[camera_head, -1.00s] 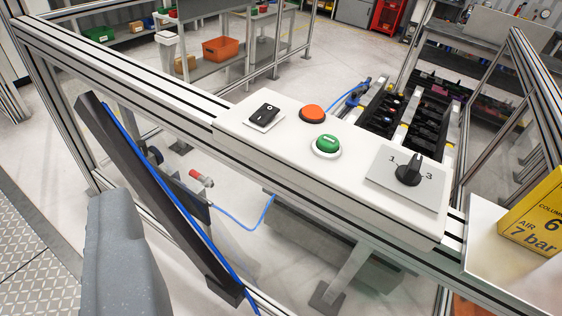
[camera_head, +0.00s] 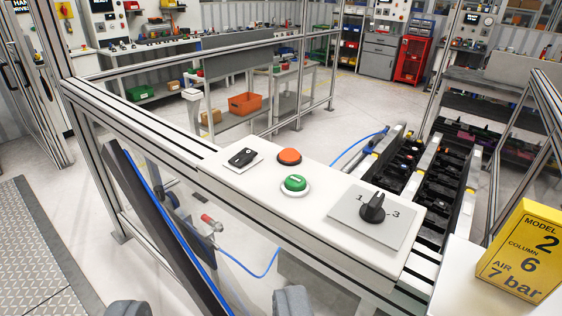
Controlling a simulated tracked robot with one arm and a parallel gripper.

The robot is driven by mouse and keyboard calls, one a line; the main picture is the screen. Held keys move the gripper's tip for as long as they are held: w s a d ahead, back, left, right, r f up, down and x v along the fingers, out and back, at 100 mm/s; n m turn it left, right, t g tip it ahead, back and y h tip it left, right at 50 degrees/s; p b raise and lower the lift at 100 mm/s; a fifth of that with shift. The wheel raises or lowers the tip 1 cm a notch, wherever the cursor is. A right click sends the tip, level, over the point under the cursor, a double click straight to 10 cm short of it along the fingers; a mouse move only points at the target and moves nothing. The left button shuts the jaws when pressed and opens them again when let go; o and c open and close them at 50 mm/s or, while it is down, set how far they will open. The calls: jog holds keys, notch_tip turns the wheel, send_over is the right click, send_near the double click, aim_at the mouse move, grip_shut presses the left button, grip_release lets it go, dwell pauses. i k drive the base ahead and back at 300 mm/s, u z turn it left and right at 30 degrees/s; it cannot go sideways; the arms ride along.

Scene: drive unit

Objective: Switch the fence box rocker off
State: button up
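The fence box (camera_head: 330,187) is a long white panel on the fence rail in the middle of the view. Its black rocker switch (camera_head: 242,157) sits on a white plate at the box's left end. An orange-red button (camera_head: 289,156), a green button (camera_head: 295,184) and a black rotary knob (camera_head: 373,207) marked 1 and 3 are also on it. My gripper (camera_head: 210,305) shows only as two grey fingertips at the bottom edge, apart with nothing between them. It is nearer to me than the box and not touching the rocker. The rocker's tilt is too small to tell.
A yellow sign (camera_head: 522,250) reading "MODEL 2 COLUMN 6 AIR 7 bar" stands at right. The metal fence rail (camera_head: 140,125) runs across to the upper left. A dark bar with a blue hose (camera_head: 155,215) slants below the rail.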

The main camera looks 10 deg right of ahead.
aim_at(245, 156)
jog(key=z, duration=0.05)
jog(key=i, duration=1)
jog(key=z, duration=0.1)
jog(key=k, duration=0.85)
jog(key=z, duration=0.65)
jog(key=i, duration=1)
jog(key=u, duration=0.05)
